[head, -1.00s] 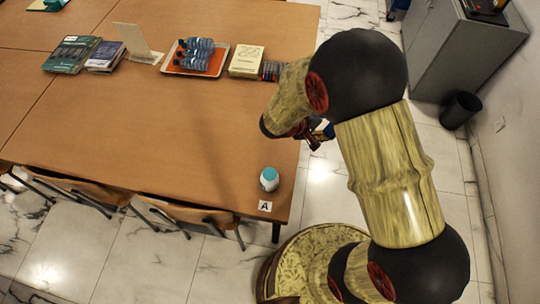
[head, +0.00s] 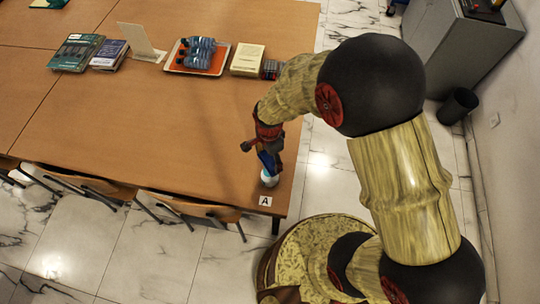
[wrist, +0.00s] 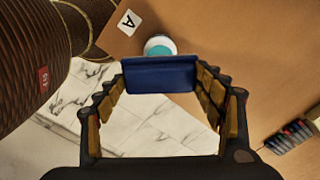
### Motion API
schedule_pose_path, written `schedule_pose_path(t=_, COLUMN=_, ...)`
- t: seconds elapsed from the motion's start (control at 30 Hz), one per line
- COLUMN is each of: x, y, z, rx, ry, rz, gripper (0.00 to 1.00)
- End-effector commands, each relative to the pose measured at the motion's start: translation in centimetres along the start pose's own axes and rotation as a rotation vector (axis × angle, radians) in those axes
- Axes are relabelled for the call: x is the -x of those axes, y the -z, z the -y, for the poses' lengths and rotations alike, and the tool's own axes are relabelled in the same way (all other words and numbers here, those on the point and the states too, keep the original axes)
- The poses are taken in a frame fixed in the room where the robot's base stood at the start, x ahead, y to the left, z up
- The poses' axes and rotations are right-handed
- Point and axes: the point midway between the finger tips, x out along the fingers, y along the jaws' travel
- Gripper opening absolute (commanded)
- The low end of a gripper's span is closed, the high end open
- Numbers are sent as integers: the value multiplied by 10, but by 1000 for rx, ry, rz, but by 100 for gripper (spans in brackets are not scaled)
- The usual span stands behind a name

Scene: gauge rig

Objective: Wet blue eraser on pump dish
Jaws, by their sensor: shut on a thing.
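The pump dish (head: 269,181) is a small white container with a teal top, standing near the table's front right corner. It also shows in the wrist view (wrist: 158,45), partly hidden behind the eraser. My gripper (wrist: 161,88) is shut on the blue eraser (wrist: 160,74), a dark blue block held crosswise between its fingertips. In the head view my gripper (head: 268,160) hangs over the dish and hides part of it. The eraser's blue (head: 265,158) shows there only in part. I cannot tell whether the eraser touches the teal top.
A card marked A (head: 265,201) lies in front of the dish. At the back are a tray of blue bottles (head: 172,66), a cream book (head: 247,60), several markers (head: 271,69) and more books (head: 76,51). The middle of the table (head: 150,120) is clear.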

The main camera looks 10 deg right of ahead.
Motion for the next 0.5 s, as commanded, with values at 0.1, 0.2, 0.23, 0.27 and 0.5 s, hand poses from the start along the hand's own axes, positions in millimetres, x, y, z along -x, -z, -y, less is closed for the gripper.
schedule_pose_path(t=0.1, x=-4, y=-1, z=1, rx=-5, ry=2, rz=0, gripper=37)
schedule_pose_path(t=0.2, x=-10, y=-1, z=1, rx=-4, ry=2, rz=0, gripper=37)
schedule_pose_path(t=0.23, x=-12, y=0, z=1, rx=-3, ry=2, rz=0, gripper=37)
schedule_pose_path(t=0.27, x=-14, y=0, z=1, rx=-3, ry=2, rz=0, gripper=37)
schedule_pose_path(t=0.5, x=-38, y=0, z=1, rx=-2, ry=1, rz=-1, gripper=37)
